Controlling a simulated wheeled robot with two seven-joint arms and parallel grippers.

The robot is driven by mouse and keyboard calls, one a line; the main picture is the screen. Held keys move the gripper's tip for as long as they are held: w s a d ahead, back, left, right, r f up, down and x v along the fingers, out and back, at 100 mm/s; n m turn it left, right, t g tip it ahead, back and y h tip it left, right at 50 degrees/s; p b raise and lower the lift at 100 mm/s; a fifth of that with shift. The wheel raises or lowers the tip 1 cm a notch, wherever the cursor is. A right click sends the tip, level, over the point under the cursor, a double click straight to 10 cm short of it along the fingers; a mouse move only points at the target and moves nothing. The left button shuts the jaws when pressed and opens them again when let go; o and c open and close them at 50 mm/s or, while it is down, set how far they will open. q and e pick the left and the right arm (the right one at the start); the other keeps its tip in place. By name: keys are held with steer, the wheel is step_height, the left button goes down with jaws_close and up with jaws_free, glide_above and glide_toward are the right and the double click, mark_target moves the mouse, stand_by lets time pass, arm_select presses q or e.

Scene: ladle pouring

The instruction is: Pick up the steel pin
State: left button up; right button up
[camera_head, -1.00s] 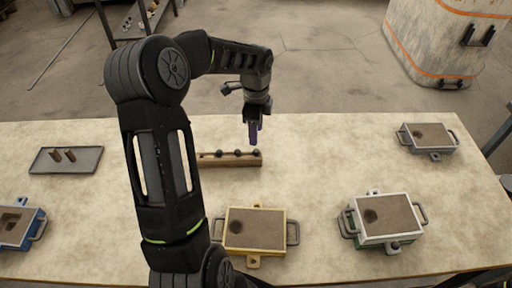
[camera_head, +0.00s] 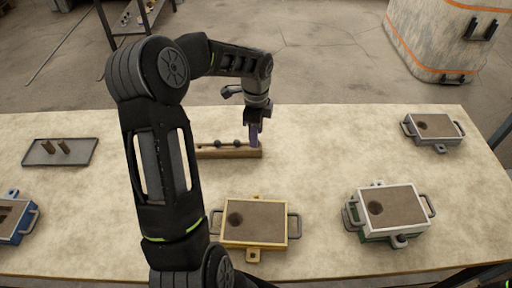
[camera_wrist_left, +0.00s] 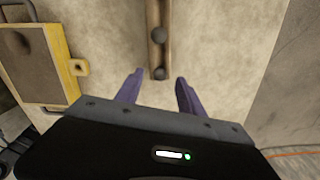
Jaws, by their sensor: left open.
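A wooden rack (camera_head: 228,153) on the table holds dark round-headed pins. Two heads, a middle one (camera_head: 238,142) and a left one (camera_head: 217,143), show in the head view. A second pin head (camera_wrist_left: 158,35) is farther along the rack. My right gripper is not in view.
A yellow moulding box (camera_head: 254,243) stands in front of the rack. A white-and-green box (camera_head: 378,238), a grey box (camera_head: 433,144) and a blue box (camera_head: 10,239) stand elsewhere. A grey tray (camera_head: 83,150) holds two brown upright pieces. The table between rack and right boxes is clear.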

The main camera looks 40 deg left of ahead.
arm_select(q)
step_height(320, 180, down, 2)
steer(key=shift+f+b, duration=0.2)
steer(key=shift+b, duration=0.3)
steer(key=shift+r, duration=0.1)
steer(key=shift+c, duration=0.5)
jaws_close()
